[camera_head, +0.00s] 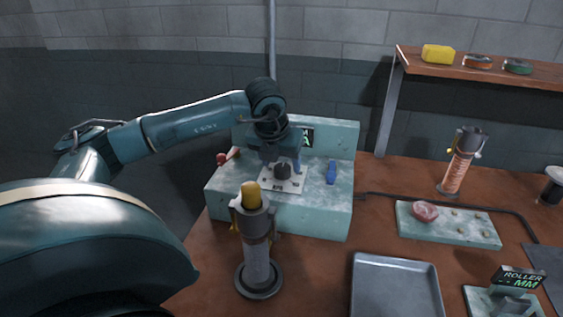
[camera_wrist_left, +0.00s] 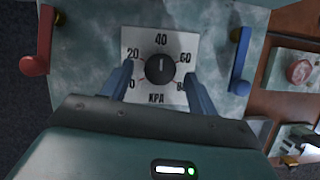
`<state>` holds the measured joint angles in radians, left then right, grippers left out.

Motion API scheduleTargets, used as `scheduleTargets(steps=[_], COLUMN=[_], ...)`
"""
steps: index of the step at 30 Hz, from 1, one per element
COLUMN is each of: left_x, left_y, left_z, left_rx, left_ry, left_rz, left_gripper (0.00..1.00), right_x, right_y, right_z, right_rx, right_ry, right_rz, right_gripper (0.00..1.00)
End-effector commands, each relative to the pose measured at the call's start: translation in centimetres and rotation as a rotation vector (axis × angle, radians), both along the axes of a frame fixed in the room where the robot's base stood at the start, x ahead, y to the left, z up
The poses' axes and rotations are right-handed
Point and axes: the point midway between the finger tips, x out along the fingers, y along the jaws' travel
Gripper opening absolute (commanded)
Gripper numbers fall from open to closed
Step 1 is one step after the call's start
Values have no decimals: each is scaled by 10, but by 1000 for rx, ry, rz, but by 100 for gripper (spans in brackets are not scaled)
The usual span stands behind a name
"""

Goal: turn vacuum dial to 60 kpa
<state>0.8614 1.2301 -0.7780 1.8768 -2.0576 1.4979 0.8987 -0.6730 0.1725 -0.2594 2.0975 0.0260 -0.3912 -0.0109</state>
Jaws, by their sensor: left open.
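The vacuum dial (camera_wrist_left: 160,68) is a round black knob on a white plate (camera_wrist_left: 143,40) marked 20, 40, 60 and KPA, with the end numbers partly covered. Its white pointer line points up, at about 40. The dial also shows as a dark knob in the head view (camera_head: 283,171), on the pale green console (camera_head: 325,212). My left gripper (camera_wrist_left: 159,73) is open, with one blue finger on each side of the knob and a gap visible on both sides. In the head view my left gripper (camera_head: 282,164) is over the plate. My right gripper is not in view.
A red lever (camera_wrist_left: 36,50) and a blue lever (camera_wrist_left: 240,62) flank the plate. A yellow-topped cylinder (camera_head: 256,225) stands in front of the console. A metal tray (camera_head: 396,290), a green slab (camera_head: 450,228) and an orange-labelled canister (camera_head: 459,168) are to the right.

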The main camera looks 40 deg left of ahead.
Motion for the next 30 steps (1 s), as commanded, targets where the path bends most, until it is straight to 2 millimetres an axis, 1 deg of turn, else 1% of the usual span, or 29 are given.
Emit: scheduleTargets(steps=[3,6,14,30], left_x=[4,5,5,5], left_y=[2,2,2,2], left_z=[-9,-13,-13,-13], left_rx=[0,0,0,1], left_ry=[0,0,0,-1], left_rz=[1,0,-1,0], left_gripper=[59,59,58,15], right_x=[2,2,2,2], right_y=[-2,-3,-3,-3], right_z=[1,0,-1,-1], right_rx=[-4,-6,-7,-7], right_ry=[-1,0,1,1], right_rz=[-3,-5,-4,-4], right_gripper=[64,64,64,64])
